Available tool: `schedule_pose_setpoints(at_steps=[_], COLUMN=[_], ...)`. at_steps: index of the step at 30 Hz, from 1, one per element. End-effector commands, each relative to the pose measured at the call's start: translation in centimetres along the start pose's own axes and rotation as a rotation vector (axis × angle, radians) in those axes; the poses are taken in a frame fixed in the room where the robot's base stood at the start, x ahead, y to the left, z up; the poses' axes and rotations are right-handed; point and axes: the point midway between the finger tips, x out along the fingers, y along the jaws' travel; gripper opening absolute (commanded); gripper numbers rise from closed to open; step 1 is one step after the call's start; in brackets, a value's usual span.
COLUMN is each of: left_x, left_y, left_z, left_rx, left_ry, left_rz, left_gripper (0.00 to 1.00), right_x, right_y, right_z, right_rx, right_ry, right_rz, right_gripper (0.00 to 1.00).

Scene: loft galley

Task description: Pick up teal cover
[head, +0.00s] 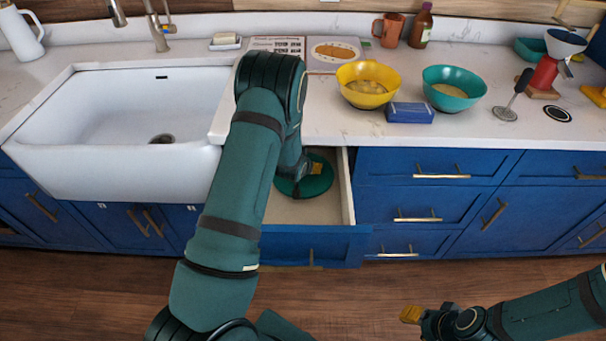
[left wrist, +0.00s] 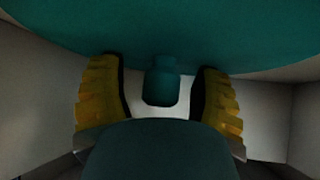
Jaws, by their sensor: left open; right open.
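The teal cover (head: 322,184) lies in the open drawer (head: 346,187), partly hidden by my left arm. In the left wrist view the teal cover (left wrist: 160,35) fills the top, and its knob (left wrist: 161,82) points toward the camera. My left gripper (left wrist: 160,92) is open, with one yellow finger on each side of the knob and a visible gap on both sides. In the head view the left gripper (head: 314,169) is down inside the drawer, mostly hidden by its own wrist. My right gripper (head: 411,314) is low at the right, over the floor, away from the cover.
The drawer walls stand close around the left gripper. On the counter above are a yellow bowl (head: 368,84), a teal bowl (head: 453,88) and a blue box (head: 410,112). The white sink (head: 120,120) is to the left. Blue cabinets (head: 521,214) stand right of the drawer.

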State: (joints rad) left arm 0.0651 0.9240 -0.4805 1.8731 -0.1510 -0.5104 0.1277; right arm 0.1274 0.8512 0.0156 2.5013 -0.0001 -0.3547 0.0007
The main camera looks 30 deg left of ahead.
Motion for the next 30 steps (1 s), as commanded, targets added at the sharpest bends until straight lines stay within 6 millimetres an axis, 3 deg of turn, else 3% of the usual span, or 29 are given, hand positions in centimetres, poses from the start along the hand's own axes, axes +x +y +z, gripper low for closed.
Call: schedule_pose_setpoints(at_steps=[8, 13, 14, 30], left_x=[0.17, 0.17, 0.16, -0.32], left_y=[-0.03, -0.02, -0.02, -0.01], left_z=[-0.10, -0.09, -0.09, -0.08], left_rx=[-0.001, -0.001, -0.001, -0.001], left_ry=[0.002, 0.002, 0.002, 0.001], left_rz=[0.000, 0.000, 0.000, 0.000], left_gripper=[0.63, 0.03, 0.00, 0.00], right_x=[0.04, 0.04, 0.04, -0.09], right_y=[0.01, 0.01, 0.01, -0.03], right_z=[-0.03, -0.03, -0.03, -0.02], right_rx=[0.000, 0.000, 0.000, 0.000], right_ry=[0.001, 0.001, 0.001, 0.000], right_rz=[0.000, 0.000, 0.000, 0.000], right_gripper=[0.46, 0.46, 0.46, 0.46])
